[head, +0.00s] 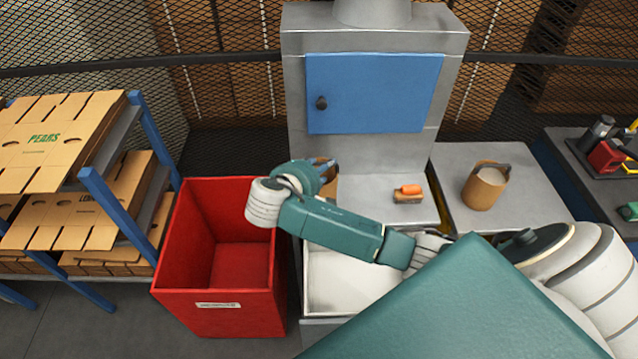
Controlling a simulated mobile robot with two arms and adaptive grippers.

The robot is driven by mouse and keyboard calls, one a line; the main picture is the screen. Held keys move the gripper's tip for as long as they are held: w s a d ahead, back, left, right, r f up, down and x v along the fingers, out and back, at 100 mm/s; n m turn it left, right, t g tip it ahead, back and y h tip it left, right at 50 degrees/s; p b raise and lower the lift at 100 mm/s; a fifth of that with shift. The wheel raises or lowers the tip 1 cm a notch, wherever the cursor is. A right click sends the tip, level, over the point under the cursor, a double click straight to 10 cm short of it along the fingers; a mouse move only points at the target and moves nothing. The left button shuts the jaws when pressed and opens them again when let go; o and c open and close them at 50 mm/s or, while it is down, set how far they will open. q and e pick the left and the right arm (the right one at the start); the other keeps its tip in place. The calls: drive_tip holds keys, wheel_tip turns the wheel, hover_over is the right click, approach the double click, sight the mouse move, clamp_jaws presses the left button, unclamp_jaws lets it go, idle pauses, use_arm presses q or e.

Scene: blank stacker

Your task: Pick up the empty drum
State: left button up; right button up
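A brown drum (331,188) stands on the grey ledge in front of the machine. It is mostly hidden behind my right arm's wrist, so I cannot see into it. My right gripper (328,167) is at this drum, a small dark part showing by its rim. The wrist hides the fingers, and I cannot tell whether they hold it. A second brown drum (485,188) stands upright on the grey table to the right, with pale contents near its top and a dark gripping part or handle at its rim. My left gripper is not in view.
A red bin (174,242) stands open and apparently empty left of a white-lined basin (338,280). The grey machine has a shut blue door (375,92). An orange brush (408,193) lies on the ledge. Shelves with flat cartons (50,140) stand left; tools (605,150) lie right.

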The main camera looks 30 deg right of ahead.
sight(329, 189)
drive_tip(key=p+x, duration=0.2)
drive_tip(key=x, duration=0.4)
drive_tip(key=shift+w+d+p, duration=0.15)
drive_tip(key=shift+w+p, duration=0.1)
drive_tip(key=shift+p, duration=0.1)
drive_tip(key=shift+c, duration=0.8)
clamp_jaws()
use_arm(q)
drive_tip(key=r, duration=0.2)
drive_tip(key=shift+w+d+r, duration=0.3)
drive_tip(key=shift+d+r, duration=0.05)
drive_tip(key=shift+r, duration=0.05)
